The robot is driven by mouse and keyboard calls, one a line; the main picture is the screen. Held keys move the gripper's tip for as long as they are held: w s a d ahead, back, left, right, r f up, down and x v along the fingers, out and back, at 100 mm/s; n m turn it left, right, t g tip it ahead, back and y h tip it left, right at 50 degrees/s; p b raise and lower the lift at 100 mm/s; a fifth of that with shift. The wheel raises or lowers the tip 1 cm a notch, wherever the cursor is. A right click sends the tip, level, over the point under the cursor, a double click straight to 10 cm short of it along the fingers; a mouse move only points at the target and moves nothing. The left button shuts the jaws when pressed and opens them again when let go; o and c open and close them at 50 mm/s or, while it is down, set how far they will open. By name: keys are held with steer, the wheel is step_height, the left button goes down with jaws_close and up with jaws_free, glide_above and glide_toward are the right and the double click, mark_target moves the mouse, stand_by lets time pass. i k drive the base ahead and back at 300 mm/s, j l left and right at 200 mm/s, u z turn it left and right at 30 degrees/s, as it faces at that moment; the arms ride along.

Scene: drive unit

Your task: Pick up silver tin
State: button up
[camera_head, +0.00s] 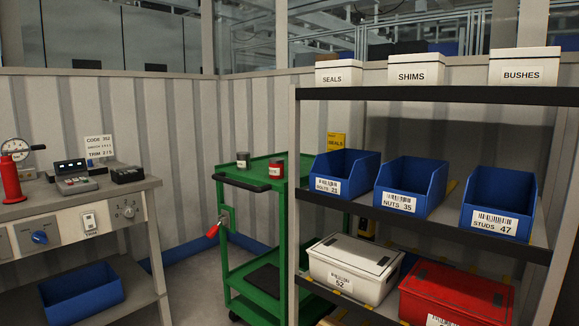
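A small grey, silver-looking tin (243,160) with a pale label stands upright on the top shelf of the green cart (243,176), near its back left. A red tin (277,166) stands to its right on the same shelf, a short gap apart. The view is too small to read either label. My gripper is not in view.
A shelf rack (420,95) with blue bins (410,186) and lidded boxes stands at right, partly hiding the cart. A grey bench (130,190) with a red gauge stand (11,178) is at left. A red-handled lever (213,230) sticks out from the cart's side. Floor shows between bench and cart.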

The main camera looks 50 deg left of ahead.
mark_target(244, 157)
steer(key=u, duration=2.05)
steer(key=i+j, duration=0.15)
steer(key=i, duration=0.2)
